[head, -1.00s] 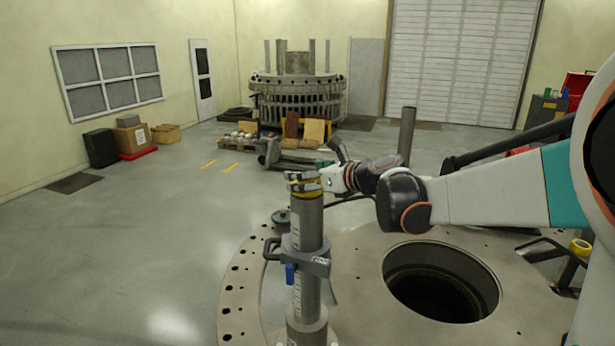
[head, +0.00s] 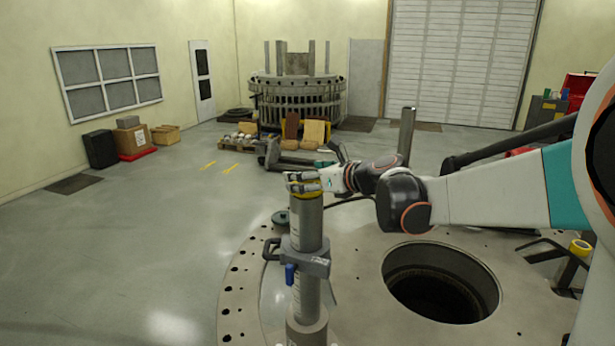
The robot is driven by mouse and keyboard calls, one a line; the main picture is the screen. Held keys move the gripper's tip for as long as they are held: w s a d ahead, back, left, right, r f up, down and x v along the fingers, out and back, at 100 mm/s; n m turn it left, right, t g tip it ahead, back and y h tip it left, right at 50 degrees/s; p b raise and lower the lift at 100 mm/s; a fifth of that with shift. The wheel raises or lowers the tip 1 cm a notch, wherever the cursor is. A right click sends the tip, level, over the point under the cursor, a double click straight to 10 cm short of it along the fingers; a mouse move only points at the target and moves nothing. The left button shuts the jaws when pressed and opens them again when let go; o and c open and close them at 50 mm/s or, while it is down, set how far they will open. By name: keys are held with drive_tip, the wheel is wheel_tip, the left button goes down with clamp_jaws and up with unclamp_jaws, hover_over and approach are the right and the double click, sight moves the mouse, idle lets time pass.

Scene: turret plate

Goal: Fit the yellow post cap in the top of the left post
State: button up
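The left post (head: 308,228) is a grey upright cylinder in the front middle, with a clamp (head: 306,256) with a blue knob around its middle. The yellow post cap (head: 309,194) shows as a yellow band at the post's top, partly covered by my fingers. My gripper (head: 302,183) reaches in from the right, and its fingers appear closed about the cap. The cap looks level and in line with the post. The fingers hide whether it sits fully down in the post's opening.
The round turret plate (head: 345,315) has a large dark hole (head: 441,284) right of the post. A second bare post (head: 406,135) stands behind my arm. Another yellow ring-shaped item (head: 580,247) is at the right. Open floor (head: 130,240) lies to the left.

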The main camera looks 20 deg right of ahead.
drive_tip(key=shift+f+b, duration=0.4)
drive_tip(key=shift+f, duration=0.15)
drive_tip(key=o, duration=0.9)
drive_tip(key=p+v, duration=0.3)
drive_tip(key=v, duration=0.8)
drive_tip(key=shift+s+a, duration=0.1)
drive_tip(key=shift+s, duration=0.05)
idle(0.4)
